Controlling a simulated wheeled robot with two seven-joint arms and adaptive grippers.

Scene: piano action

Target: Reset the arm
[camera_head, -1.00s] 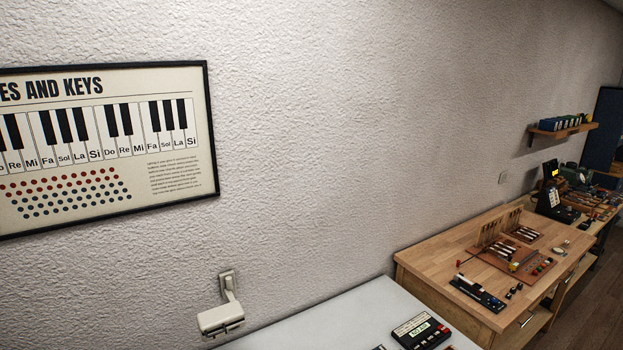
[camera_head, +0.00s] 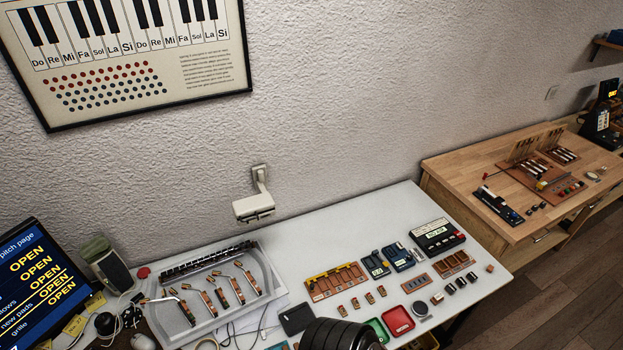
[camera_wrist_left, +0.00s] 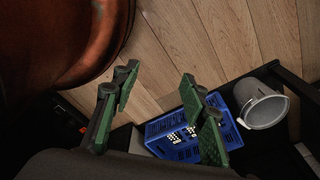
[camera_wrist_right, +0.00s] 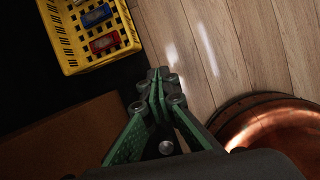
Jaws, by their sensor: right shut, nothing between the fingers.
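My left gripper (camera_wrist_left: 158,88) shows in the left wrist view with its two green fingers spread apart and nothing between them. It hangs above the wooden floor. My right gripper (camera_wrist_right: 158,82) shows in the right wrist view with its green fingers closed together at the tips and empty, also above the floor. Neither gripper shows in the head view. The white worktable (camera_head: 300,270) bears a grey tray (camera_head: 268,283) with piano action parts. It also bears a brown block rack (camera_head: 335,281) and a black labelled device (camera_head: 437,235).
Red (camera_head: 398,320) and green dishes lie near the table's front. A screen (camera_head: 40,280) stands at left, a wooden bench (camera_head: 470,170) at right. By the grippers are a blue crate (camera_wrist_left: 180,150), a bucket (camera_wrist_left: 262,105), a yellow crate (camera_wrist_right: 60,40) and a copper vessel (camera_wrist_right: 265,130).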

